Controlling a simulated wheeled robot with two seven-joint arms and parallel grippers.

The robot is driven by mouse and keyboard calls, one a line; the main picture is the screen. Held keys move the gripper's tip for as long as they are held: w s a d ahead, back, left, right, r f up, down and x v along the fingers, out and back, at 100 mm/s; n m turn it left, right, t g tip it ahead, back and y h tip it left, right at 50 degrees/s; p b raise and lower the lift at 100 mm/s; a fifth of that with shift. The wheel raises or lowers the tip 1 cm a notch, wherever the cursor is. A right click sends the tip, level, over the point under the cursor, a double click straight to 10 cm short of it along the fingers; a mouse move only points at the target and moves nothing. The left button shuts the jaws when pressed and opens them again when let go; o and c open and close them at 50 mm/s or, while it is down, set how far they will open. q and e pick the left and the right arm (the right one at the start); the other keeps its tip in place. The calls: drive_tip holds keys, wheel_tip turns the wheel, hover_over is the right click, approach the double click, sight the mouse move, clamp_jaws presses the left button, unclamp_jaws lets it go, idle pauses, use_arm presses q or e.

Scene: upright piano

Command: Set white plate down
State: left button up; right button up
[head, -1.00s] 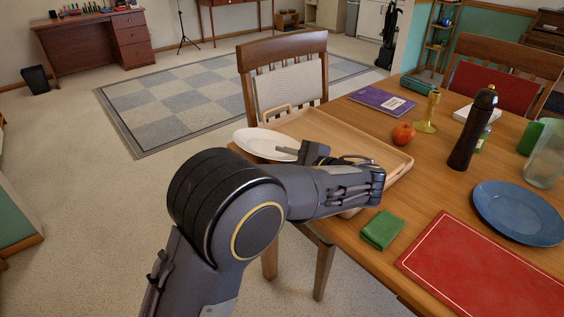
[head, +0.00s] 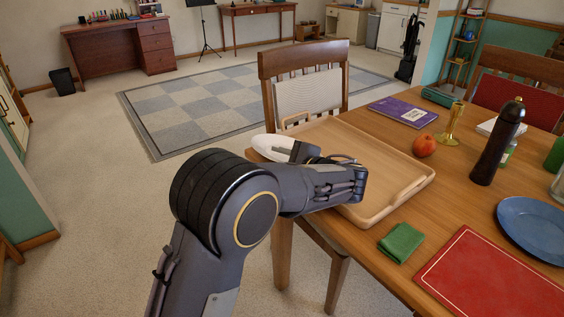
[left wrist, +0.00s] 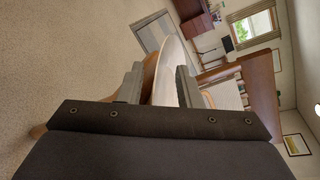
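The white plate (head: 270,146) lies at the far-left part of the wooden tray (head: 375,200) on the dining table, reaching out over the tray's left edge. My left gripper (head: 290,152) is at the plate's near right side, and my forearm hides part of plate and tray. In the left wrist view, the plate (left wrist: 167,78) shows nearly edge-on between the two spread fingers of my left gripper (left wrist: 158,82). A gap shows beside the left finger; whether the right finger touches the plate is unclear. My right gripper is out of view.
A chair (head: 305,75) stands close behind the tray. Open carpet lies at left.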

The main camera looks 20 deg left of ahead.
use_arm(q)
clamp_jaws()
idle(0.3)
